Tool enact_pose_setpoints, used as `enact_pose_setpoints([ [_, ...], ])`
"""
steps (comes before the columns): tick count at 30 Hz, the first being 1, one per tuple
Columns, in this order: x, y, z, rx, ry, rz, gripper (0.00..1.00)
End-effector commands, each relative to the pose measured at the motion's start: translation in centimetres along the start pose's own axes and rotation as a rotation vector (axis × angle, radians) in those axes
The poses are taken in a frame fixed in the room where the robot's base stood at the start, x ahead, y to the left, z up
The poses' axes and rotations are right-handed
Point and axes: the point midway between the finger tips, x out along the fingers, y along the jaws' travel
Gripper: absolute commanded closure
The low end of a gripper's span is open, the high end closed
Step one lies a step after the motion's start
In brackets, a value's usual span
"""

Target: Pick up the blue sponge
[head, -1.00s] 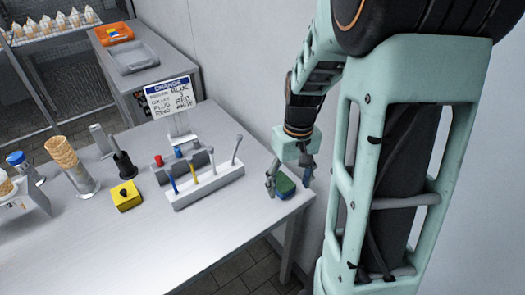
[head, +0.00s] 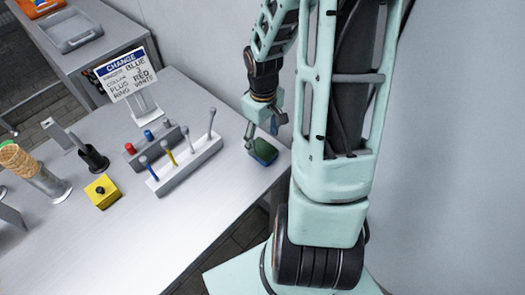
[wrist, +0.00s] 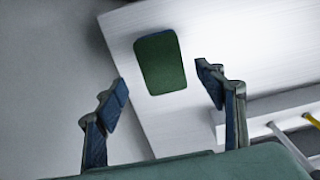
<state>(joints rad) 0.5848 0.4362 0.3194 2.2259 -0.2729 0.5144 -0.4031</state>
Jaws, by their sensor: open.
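The sponge (head: 264,151) lies flat near the table's right corner. Its top is dark green with blue along the side. It also shows in the wrist view (wrist: 160,62), ahead of and between the line of the two fingers. My gripper (head: 262,138) is open and empty just above the sponge, with its left finger beside the sponge's left edge in the head view. In the wrist view the fingers (wrist: 162,78) are spread wider than the sponge. I cannot tell the exact height gap.
A grey rack (head: 188,165) with blue, yellow and grey rods stands left of the sponge. A sign (head: 128,75) stands behind it. A yellow block (head: 102,192) and a cone stack (head: 20,162) are further left. The table front is clear.

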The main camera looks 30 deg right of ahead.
Motion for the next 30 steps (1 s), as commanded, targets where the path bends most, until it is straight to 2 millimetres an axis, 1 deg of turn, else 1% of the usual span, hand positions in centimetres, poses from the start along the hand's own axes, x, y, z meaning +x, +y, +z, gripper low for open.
enact_pose_setpoints([
  [6,3.2,-0.5,0.4,-0.002,-0.004,-0.004,0.36],
  [9,4.3,-0.4,0.4,-0.002,-0.002,-0.002,0.36],
  [13,4.9,-0.4,0.3,0.0,-0.001,-0.001,0.36],
  [19,4.9,-0.3,0.3,0.0,0.0,0.0,0.36],
  [20,4.9,-0.3,0.3,0.0,0.0,0.0,0.38],
  [27,4.9,-0.3,0.3,0.0,0.0,0.0,0.65],
  [30,4.9,-0.3,0.3,0.0,0.0,0.0,0.65],
])
